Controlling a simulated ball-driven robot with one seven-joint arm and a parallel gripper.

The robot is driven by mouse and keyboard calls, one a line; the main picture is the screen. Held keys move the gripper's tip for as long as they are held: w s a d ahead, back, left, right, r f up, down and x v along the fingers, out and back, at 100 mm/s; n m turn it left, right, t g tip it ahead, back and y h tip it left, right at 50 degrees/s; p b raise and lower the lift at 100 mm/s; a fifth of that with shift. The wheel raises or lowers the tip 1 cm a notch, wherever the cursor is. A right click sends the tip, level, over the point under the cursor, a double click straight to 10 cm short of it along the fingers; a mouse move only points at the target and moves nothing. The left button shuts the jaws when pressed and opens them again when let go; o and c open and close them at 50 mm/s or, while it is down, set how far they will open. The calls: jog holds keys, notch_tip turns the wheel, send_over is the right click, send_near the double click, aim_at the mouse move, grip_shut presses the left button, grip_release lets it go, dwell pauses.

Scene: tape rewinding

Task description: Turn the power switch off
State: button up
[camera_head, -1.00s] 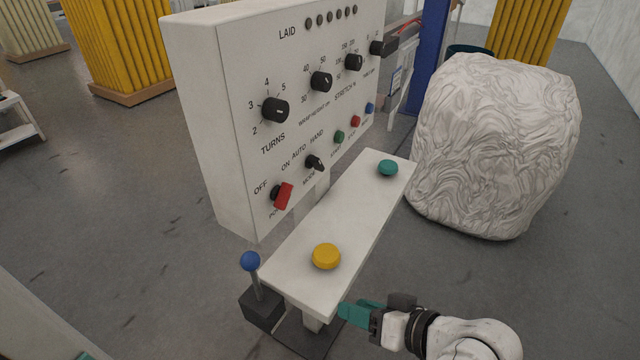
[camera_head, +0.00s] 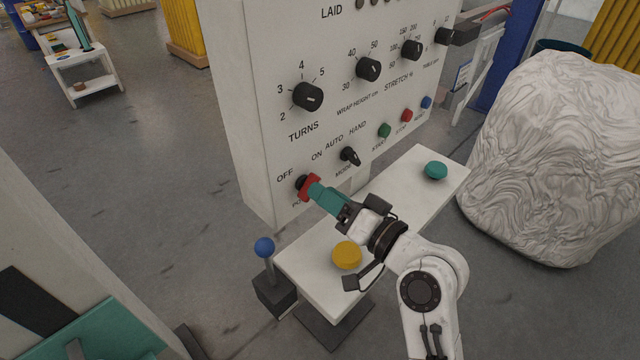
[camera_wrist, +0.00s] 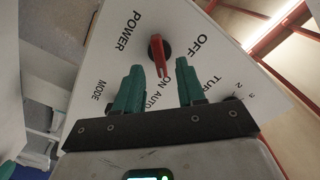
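The red power switch (camera_head: 305,186) sits at the lower left of the white control panel, partly hidden by my gripper in the head view. In the wrist view the red switch (camera_wrist: 158,50) shows with its handle pointing toward the ON label; OFF is to its upper right. My gripper (camera_head: 316,189) is at the switch, its teal fingers reaching toward the panel. In the wrist view my gripper (camera_wrist: 159,66) is open, with one finger on each side of the switch handle and gaps visible. Whether the fingertips touch the panel cannot be told.
The black mode knob (camera_head: 350,156) is just right of the power switch. A white shelf with a yellow button (camera_head: 346,255) and a teal button (camera_head: 435,170) lies below my arm. A blue-topped joystick (camera_head: 265,248) stands at its left. A wrapped bale (camera_head: 550,160) is at right.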

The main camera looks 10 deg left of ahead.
aim_at(308, 186)
jog(key=shift+x, duration=1.3)
jog(key=shift+c, duration=0.2)
grip_shut()
